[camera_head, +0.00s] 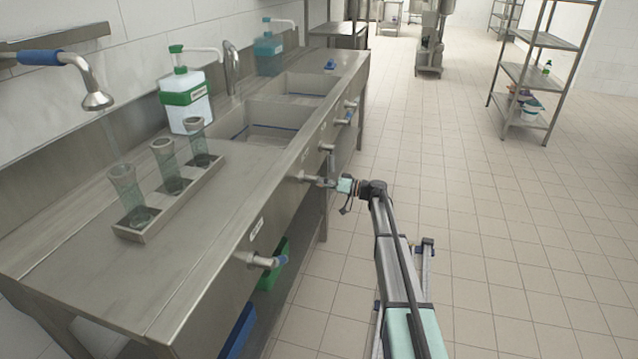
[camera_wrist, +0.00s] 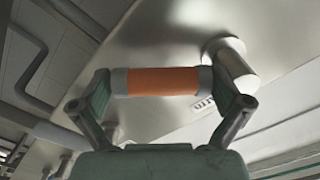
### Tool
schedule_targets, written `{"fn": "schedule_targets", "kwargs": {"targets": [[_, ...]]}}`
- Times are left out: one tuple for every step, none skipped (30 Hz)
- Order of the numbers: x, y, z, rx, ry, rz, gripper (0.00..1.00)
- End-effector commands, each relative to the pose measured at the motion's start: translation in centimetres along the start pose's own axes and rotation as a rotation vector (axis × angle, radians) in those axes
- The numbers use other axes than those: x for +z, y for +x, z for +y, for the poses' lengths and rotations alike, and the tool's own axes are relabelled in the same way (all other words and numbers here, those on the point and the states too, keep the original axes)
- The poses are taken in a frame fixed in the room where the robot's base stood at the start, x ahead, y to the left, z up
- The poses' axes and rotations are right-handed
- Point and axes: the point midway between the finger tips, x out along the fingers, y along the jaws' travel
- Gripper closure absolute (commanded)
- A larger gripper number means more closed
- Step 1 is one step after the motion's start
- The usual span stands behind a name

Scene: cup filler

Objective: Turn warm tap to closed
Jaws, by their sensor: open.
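The tap with the orange-banded handle (camera_wrist: 163,82) fills the middle of the wrist view. Its handle lies crosswise between the two fingers, joined to a round metal stem (camera_wrist: 231,62) on the steel counter front. My gripper (camera_wrist: 168,95) is open around the handle, one finger near each end; I cannot tell whether they touch it. In the head view my gripper (camera_head: 334,181) is at the counter's front panel, at a tap (camera_head: 303,178) in the middle of the row. The fingers and handle are too small there to make out clearly.
The steel counter (camera_head: 85,255) carries a rack (camera_head: 150,232) of glasses, a soap bottle (camera_head: 187,100) and sinks.

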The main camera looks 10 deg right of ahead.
Motion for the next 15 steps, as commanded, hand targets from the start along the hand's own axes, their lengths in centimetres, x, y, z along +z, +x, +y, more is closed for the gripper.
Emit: {"fn": "schedule_targets", "kwargs": {"targets": [[0.00,0.12,0.01,0.000,0.000,0.000,0.00],[0.00,0.15,0.01,0.000,0.000,0.000,0.00],[0.00,0.17,0.01,0.000,0.000,0.000,0.00],[0.01,0.18,0.01,0.000,0.000,0.000,0.00],[0.01,0.17,0.01,0.000,0.000,0.000,0.00],[0.01,0.17,0.01,0.000,0.000,0.000,0.00],[0.01,0.17,0.01,0.000,0.000,0.000,0.00],[0.01,0.17,0.01,0.000,0.000,0.000,0.00],[0.02,0.16,0.00,0.000,0.000,0.000,0.07],[0.02,0.16,0.00,0.000,0.000,0.000,0.18],[0.02,0.16,0.00,0.000,0.000,0.000,0.28],[0.01,0.16,0.00,0.000,0.000,0.000,0.43],[0.02,0.16,0.00,0.000,0.000,0.000,0.53],[0.01,0.17,0.01,0.000,0.000,0.000,0.64],[0.01,0.17,0.01,0.000,0.000,0.000,0.78]]}}
